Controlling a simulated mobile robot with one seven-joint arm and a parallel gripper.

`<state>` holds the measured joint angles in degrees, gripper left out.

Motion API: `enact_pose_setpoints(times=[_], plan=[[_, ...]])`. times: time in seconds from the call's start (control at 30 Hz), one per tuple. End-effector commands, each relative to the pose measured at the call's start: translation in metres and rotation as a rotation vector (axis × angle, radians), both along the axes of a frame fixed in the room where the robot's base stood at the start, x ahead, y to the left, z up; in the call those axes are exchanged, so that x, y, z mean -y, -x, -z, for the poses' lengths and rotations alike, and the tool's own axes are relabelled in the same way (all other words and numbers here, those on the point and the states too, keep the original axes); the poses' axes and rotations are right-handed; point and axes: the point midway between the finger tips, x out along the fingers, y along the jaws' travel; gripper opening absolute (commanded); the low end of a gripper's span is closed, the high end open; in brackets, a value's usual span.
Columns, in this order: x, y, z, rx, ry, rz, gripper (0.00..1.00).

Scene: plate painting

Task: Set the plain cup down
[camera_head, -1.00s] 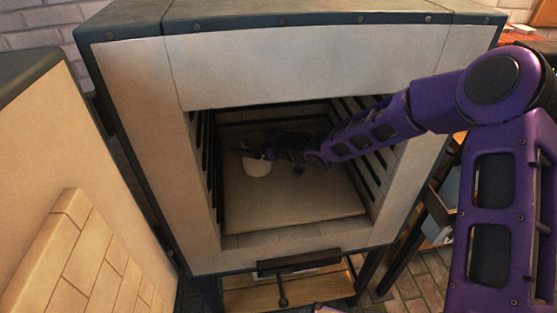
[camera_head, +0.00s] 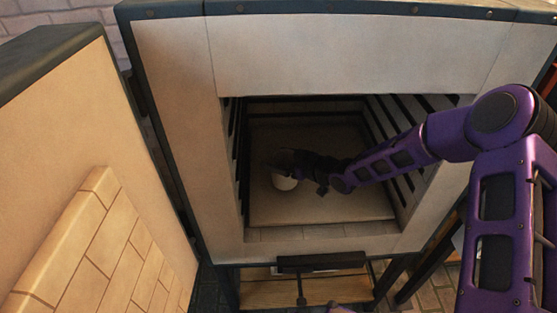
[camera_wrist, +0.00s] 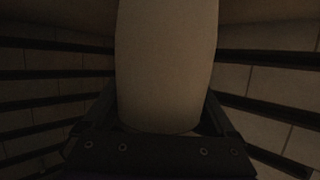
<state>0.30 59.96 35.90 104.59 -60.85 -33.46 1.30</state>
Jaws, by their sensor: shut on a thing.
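The plain cup (camera_head: 284,183) is pale and has no visible pattern. It is inside the kiln, over the left part of the pale kiln floor (camera_head: 340,207). My gripper (camera_head: 286,166) is shut on the cup and hides its upper part in the head view. In the wrist view the cup (camera_wrist: 167,65) fills the middle, with dark gripper parts (camera_wrist: 165,140) on both sides of its lower end. I cannot tell whether the cup touches the floor.
The kiln opening has a thick pale frame (camera_head: 330,60) around it. Dark slotted side walls (camera_wrist: 270,105) lie to both sides of the gripper. The open kiln door (camera_head: 70,190) stands at the left. The kiln floor right of the cup is clear.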

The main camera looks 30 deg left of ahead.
Motion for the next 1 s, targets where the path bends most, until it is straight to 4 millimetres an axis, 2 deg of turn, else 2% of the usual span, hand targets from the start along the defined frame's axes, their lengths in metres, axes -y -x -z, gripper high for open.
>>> enact_pose_setpoints(times=[0.33,0.37,0.4,0.73,0.87,1.0], plan=[[-0.001,0.0,0.005,0.003,-0.002,-0.001,0.16],[0.0,0.0,0.005,0.001,-0.001,0.0,0.93],[0.0,0.0,0.004,0.001,-0.001,0.0,1.0],[0.0,0.0,-0.001,0.001,-0.001,0.0,1.0],[0.018,0.004,-0.006,0.002,-0.001,0.002,1.0],[0.045,0.012,-0.017,0.002,0.001,0.002,1.0]])
